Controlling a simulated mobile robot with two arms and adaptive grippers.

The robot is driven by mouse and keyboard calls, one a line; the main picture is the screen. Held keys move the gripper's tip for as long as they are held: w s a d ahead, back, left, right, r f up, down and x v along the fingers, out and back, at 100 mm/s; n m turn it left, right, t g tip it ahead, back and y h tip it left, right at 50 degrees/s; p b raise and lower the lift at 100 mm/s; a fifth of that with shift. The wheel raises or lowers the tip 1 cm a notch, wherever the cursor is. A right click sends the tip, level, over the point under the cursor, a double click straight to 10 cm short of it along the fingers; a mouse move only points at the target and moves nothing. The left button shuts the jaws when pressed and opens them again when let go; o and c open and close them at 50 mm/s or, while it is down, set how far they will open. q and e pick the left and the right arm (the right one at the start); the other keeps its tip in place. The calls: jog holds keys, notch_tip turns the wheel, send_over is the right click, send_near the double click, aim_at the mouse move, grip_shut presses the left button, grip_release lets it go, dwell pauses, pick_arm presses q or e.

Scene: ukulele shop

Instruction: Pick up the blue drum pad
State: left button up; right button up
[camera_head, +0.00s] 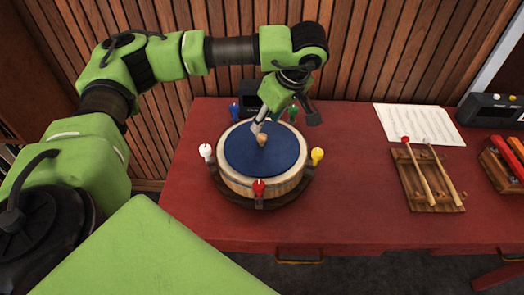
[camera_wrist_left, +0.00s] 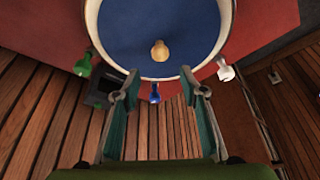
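The blue drum pad (camera_head: 270,158) is a round, flat blue disc on top of a pale wooden drum (camera_head: 245,187). A small tan knob (camera_head: 262,140) stands at its middle. In the left wrist view the pad (camera_wrist_left: 125,28) and knob (camera_wrist_left: 160,50) show ahead of the fingers. My left gripper (camera_head: 286,119) is over the back part of the drum. Its two fingers are spread apart with nothing between them, as the left wrist view (camera_wrist_left: 159,78) also shows. I cannot tell whether a fingertip touches the pad. My right gripper is not in view.
Coloured pegs, including white (camera_head: 206,152), red (camera_head: 259,188) and yellow (camera_head: 317,155), ring the drum. A dark box (camera_head: 249,97) stands behind it. To the right are sheet music (camera_head: 420,124), a wooden rack with two mallets (camera_head: 422,190) and a grey device (camera_head: 490,113). The red table (camera_head: 360,205) is clear between.

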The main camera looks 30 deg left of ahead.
aim_at(262, 136)
pick_arm(q)
jog(key=x, duration=0.2)
jog(key=shift+a+f+b, duration=0.1)
jog(key=shift+f+b, duration=0.25)
jog(key=shift+b, duration=0.05)
jog(key=f+b, duration=0.2)
jog(key=f, duration=0.3)
jog(key=shift+a+b, duration=0.4)
jog(key=shift+w+a+f, duration=0.1)
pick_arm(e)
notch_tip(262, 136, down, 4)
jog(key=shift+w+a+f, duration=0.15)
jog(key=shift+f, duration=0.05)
pick_arm(q)
grip_shut()
